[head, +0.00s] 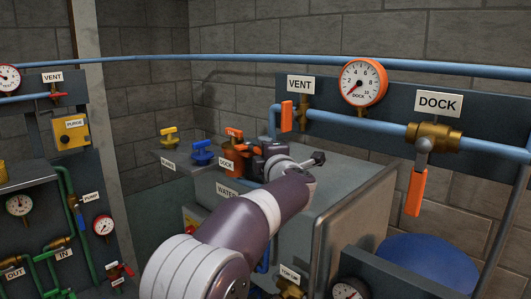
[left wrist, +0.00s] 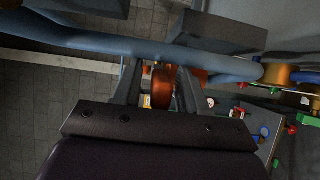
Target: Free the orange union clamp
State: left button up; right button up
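The orange clamp (head: 234,133) stands on the grey box, above a DOCK label, with a brown-orange body below it. My left arm reaches up from the bottom of the head view, and my left gripper (head: 252,158) is close beside that body on its right. In the left wrist view an orange part (left wrist: 162,88) shows between the two spread fingers of my left gripper (left wrist: 158,80). A gap shows on its left side; I cannot tell whether the right finger touches it. My right gripper is not in view.
Blue (head: 203,150) and yellow (head: 169,134) clamps stand left of the orange one. A blue pipe (left wrist: 120,45) crosses the left wrist view near the fingers. On the right are a DOCK gauge (head: 362,82) and an orange-handled valve (head: 416,192). A PUMP panel stands at left.

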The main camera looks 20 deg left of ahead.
pick_arm(q)
jog(key=b+v, duration=0.6)
jog(key=v, duration=0.6)
jog(key=shift+s+d+b, duration=0.15)
jog(key=shift+s+b, duration=0.1)
jog(key=shift+b, duration=0.15)
